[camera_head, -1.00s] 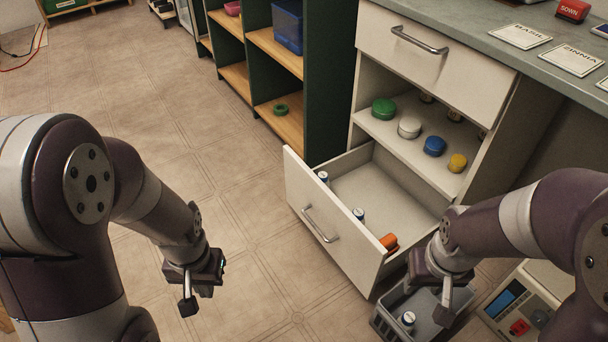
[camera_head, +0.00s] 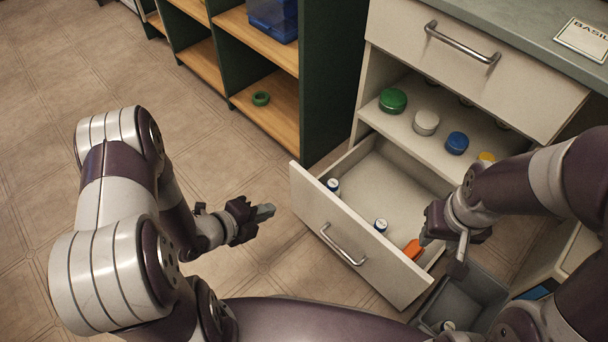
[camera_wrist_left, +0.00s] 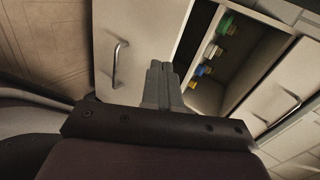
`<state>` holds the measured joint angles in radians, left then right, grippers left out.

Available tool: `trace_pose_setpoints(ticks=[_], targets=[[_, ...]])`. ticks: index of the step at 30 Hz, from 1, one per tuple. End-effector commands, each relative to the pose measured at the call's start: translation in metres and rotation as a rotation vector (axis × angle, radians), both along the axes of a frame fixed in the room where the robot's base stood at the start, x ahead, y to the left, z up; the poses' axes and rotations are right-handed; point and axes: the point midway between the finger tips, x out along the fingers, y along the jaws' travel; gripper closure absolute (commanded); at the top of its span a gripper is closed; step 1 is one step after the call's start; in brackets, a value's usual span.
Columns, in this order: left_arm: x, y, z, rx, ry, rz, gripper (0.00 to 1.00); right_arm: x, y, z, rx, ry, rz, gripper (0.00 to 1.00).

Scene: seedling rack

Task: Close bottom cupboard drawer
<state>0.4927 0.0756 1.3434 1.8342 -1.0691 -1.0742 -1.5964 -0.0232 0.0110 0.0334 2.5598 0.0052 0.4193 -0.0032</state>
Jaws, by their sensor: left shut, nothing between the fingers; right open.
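The bottom cupboard drawer (camera_head: 330,225) is pulled out, with a metal bar handle (camera_head: 343,246) on its white front. Inside it are two small white-labelled bottles (camera_head: 333,186) (camera_head: 380,225) and an orange item (camera_head: 413,249). My left gripper (camera_head: 264,212) is shut and empty, to the left of the drawer front and apart from it. In the left wrist view its fingers (camera_wrist_left: 160,84) point toward the cupboard, with the drawer handle (camera_wrist_left: 118,62) to their left. My right gripper (camera_head: 458,258) is open above the drawer's right side and a grey bin.
The grey bin (camera_head: 462,306) stands right of the drawer with a bottle in it. Above the drawer, a shelf (camera_head: 400,120) holds several coloured lids. A closed upper drawer (camera_head: 470,65) is over it. A green shelving unit (camera_head: 330,80) stands left. The floor before the drawer is clear.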

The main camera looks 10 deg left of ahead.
Motion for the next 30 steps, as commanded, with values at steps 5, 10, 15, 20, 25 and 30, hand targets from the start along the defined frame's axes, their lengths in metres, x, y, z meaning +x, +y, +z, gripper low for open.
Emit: trace_pose_setpoints(ticks=[5,10,15,20,25,30], targets=[[0.006,-0.004,0.000,0.048,-0.070,-0.045,1.00,0.000,0.000,-0.005,0.000,0.000,0.000,0.57],[0.025,-0.019,-0.019,0.049,-0.069,-0.050,1.00,0.000,0.000,-0.025,0.000,0.000,0.000,0.57],[0.052,-0.038,-0.039,0.049,-0.067,-0.048,1.00,0.000,0.000,-0.048,0.000,0.000,0.000,0.57],[0.075,-0.055,-0.054,0.047,-0.067,-0.045,1.00,0.000,0.000,-0.067,0.000,0.000,0.000,0.57],[0.096,-0.069,-0.049,0.048,-0.067,-0.043,1.00,0.000,0.000,-0.078,0.000,0.000,0.000,0.57],[0.104,-0.075,-0.046,0.048,-0.066,-0.040,1.00,0.000,0.000,-0.081,0.000,0.000,0.000,0.57]])
